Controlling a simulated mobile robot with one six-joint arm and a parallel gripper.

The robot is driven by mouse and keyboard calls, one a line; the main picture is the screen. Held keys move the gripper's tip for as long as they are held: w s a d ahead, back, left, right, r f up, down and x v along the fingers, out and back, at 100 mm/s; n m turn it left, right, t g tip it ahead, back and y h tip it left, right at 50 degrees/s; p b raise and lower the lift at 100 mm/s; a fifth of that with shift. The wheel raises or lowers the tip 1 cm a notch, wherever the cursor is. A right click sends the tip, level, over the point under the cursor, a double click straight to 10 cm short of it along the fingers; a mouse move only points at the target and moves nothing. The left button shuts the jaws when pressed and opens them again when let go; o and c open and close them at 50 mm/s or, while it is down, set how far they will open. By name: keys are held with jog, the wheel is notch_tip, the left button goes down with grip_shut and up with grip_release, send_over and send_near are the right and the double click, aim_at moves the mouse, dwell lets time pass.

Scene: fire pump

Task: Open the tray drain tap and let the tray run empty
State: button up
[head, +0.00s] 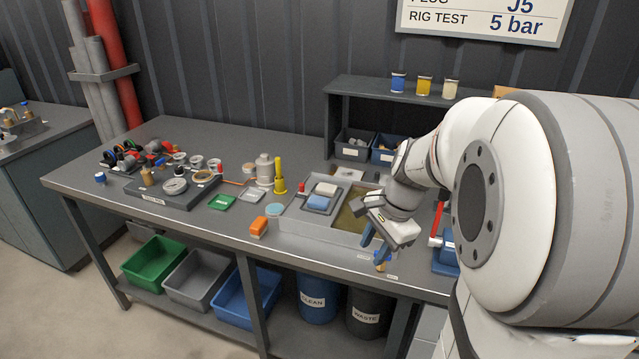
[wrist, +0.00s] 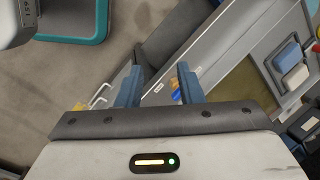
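The tray (head: 290,226) sits at the front right of the bench with murky brown-yellow liquid (head: 347,218) in it. The liquid also shows in the wrist view (wrist: 240,88). A small brass-and-blue fitting, seemingly the drain tap (head: 381,266), is at the tray's front, below my gripper (head: 374,245). In the wrist view the tap (wrist: 175,86) shows as a yellow and blue patch by the right finger, partly hidden by it. My gripper (wrist: 158,75) is open, pointing down, its blue fingers apart with nothing seen held. Contact with the tap and its handle position cannot be told.
A small dish with blue and white blocks (head: 322,198) sits at the tray's left. An orange-and-white block (head: 259,227) and a yellow post (head: 280,176) stand left of the tray.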

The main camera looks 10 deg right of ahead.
jog(key=w+d+f+m+y, duration=0.1)
jog(key=w+d+f+m, duration=0.2)
jog(key=w+d+m, duration=0.5)
jog(key=shift+m+t, duration=0.3)
jog(key=shift+m, duration=0.6)
jog(key=f, duration=0.4)
jog(key=a+f+p, duration=0.1)
jog(key=f, duration=0.2)
jog(key=shift+s, duration=0.2)
jog(key=shift+c, duration=0.3)
jog(key=shift+r+y, duration=0.1)
jog(key=shift+y, duration=0.2)
grip_shut()
